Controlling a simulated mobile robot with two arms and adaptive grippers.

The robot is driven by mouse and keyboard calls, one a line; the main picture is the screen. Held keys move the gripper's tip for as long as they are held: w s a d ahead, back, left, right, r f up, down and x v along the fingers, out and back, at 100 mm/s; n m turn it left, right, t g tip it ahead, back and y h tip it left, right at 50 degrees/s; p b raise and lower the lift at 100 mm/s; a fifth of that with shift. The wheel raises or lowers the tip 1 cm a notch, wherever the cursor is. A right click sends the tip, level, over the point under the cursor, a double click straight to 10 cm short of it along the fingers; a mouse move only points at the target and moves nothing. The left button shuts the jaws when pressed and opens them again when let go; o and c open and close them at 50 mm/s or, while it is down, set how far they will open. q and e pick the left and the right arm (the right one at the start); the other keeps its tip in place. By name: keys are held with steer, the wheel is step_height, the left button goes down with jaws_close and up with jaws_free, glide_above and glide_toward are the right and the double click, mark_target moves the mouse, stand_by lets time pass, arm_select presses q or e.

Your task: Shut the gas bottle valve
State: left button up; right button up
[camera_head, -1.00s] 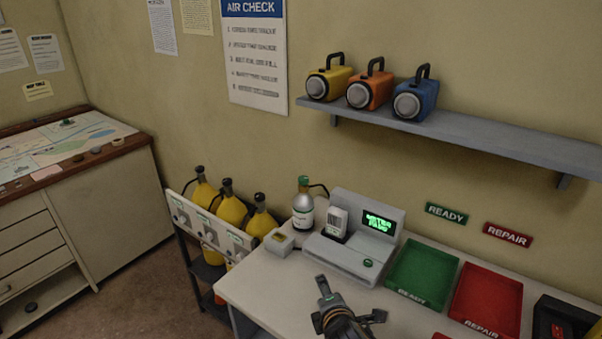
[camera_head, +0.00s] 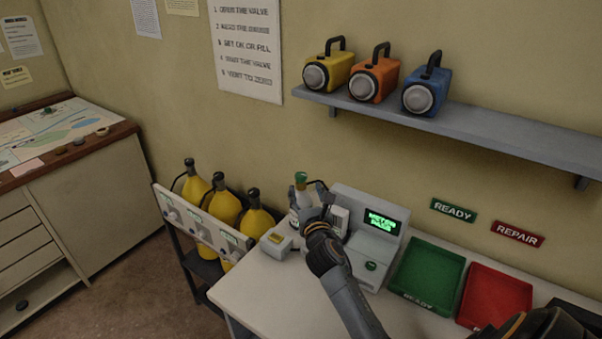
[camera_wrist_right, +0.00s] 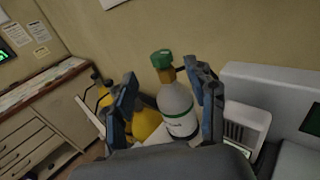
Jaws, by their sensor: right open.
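The gas bottle (camera_wrist_right: 175,105) is a grey-white cylinder with a label, a brass neck and a green valve knob (camera_wrist_right: 161,59) on top. It stands on the table at the back, left of the console. My right gripper (camera_head: 307,190) is at the bottle and hides much of its body in the head view. In the right wrist view the open fingers (camera_wrist_right: 167,90) stand on either side of the bottle, and the green knob shows above, between the fingertips. I cannot tell whether either finger touches the bottle. My left gripper is not in view.
A grey console (camera_head: 375,235) with a green-lit screen stands right of the bottle. A small box (camera_head: 277,240) is at its left. Several yellow cylinders (camera_head: 223,205) stand in a rack at left. A green tray (camera_head: 428,277) and a red tray (camera_head: 494,294) lie at right.

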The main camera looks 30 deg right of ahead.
mark_target(302, 178)
steer(key=x, duration=0.7)
steer(key=shift+p, duration=0.3)
steer(key=shift+w+d, duration=0.2)
steer(key=shift+w, duration=0.45)
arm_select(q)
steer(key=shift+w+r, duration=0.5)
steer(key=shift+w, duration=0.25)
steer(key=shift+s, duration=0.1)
